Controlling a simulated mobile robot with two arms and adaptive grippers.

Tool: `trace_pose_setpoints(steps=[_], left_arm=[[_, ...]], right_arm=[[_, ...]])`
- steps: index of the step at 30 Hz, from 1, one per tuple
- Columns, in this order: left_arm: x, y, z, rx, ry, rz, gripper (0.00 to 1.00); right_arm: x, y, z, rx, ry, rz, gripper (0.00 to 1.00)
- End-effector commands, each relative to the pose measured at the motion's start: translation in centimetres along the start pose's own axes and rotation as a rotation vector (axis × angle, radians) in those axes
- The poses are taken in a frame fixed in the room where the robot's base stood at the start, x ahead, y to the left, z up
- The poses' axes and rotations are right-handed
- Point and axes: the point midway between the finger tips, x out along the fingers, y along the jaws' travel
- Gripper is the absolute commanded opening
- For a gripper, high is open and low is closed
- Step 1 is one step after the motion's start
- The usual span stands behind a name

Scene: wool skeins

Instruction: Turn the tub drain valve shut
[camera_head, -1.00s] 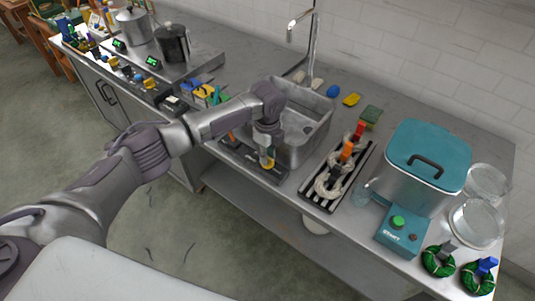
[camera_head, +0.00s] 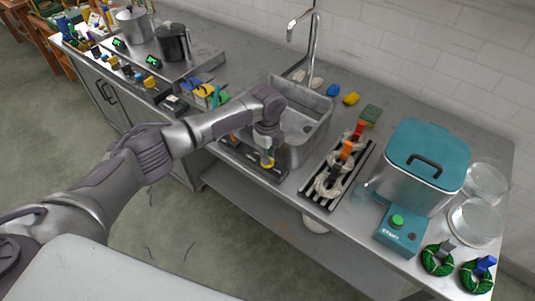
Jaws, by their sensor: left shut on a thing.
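The metal tub (camera_head: 322,125) is a rectangular basin set in the counter, with a tall tap behind it. I cannot make out a drain valve on it. My left gripper (camera_head: 267,150) points down in front of the tub's near wall, over a dark rack (camera_head: 242,155) on the counter's front edge. It is shut on a small clear vial with yellow in it (camera_head: 267,162), upright at the rack's right end. The fingers are small and partly hidden by the wrist. My right gripper is not in view.
Right of the tub stands a striped tray (camera_head: 317,200) with pale skeins and coloured clips. Beyond it are a teal-lidded steel pot (camera_head: 428,150), a teal box with a green button (camera_head: 400,230) and green skeins (camera_head: 438,259). A hotplate with pots (camera_head: 172,45) is at left.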

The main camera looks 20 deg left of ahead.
Motion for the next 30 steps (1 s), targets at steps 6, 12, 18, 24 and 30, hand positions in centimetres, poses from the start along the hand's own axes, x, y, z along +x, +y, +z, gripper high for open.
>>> trace_pose_setpoints(steps=[6, 12, 18, 24, 30], left_arm=[[-0.4, 0.0, -0.1, -0.126, 0.002, 0.001, 0.0], [-0.4, 0.0, -0.1, -0.303, 0.003, 0.002, 0.0], [-0.4, 0.0, -0.1, -0.495, 0.003, 0.001, 0.0], [-0.4, 0.0, -0.1, -0.685, 0.002, 0.001, 0.0], [-0.4, 0.0, 0.0, -0.876, 0.002, 0.0, 0.0]], right_arm=[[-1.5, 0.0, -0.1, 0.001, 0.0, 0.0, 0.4], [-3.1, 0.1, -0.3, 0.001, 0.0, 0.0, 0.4], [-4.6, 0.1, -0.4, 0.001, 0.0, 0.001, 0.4], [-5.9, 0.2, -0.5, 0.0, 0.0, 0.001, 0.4], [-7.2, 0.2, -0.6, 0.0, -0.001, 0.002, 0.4]])
